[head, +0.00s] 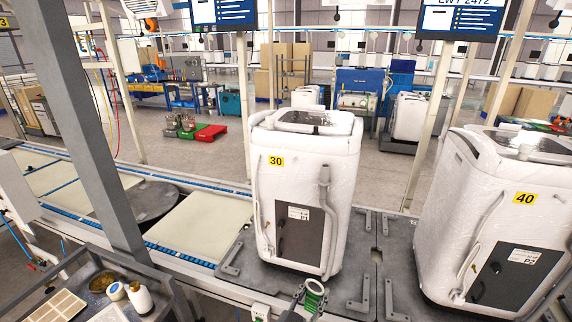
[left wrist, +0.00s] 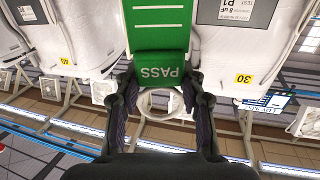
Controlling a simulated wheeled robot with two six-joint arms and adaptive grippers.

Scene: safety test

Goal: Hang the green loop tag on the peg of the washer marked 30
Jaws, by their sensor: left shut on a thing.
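The washer marked 30 (head: 338,235) stands upright and white-wrapped in the middle of the head view. Its yellow 30 label (head: 276,161) is at upper left and a dark panel with a P1 sheet (head: 299,213) is lower down. I cannot clearly make out its peg. My left gripper (head: 304,301) is low in front of this washer, shut on the green loop tag (head: 315,290). In the left wrist view the green tag (left wrist: 158,38) reads PASS upside down between the fingers, with a pale loop (left wrist: 160,116) by it. My right gripper is not in view.
The washer marked 40 (head: 456,190) stands to the right on the line. Grey brackets (head: 361,297) rise from the dark plate beside washer 30. A grey post (head: 88,120) crosses the left side. A tray with bottles (head: 139,298) is at lower left.

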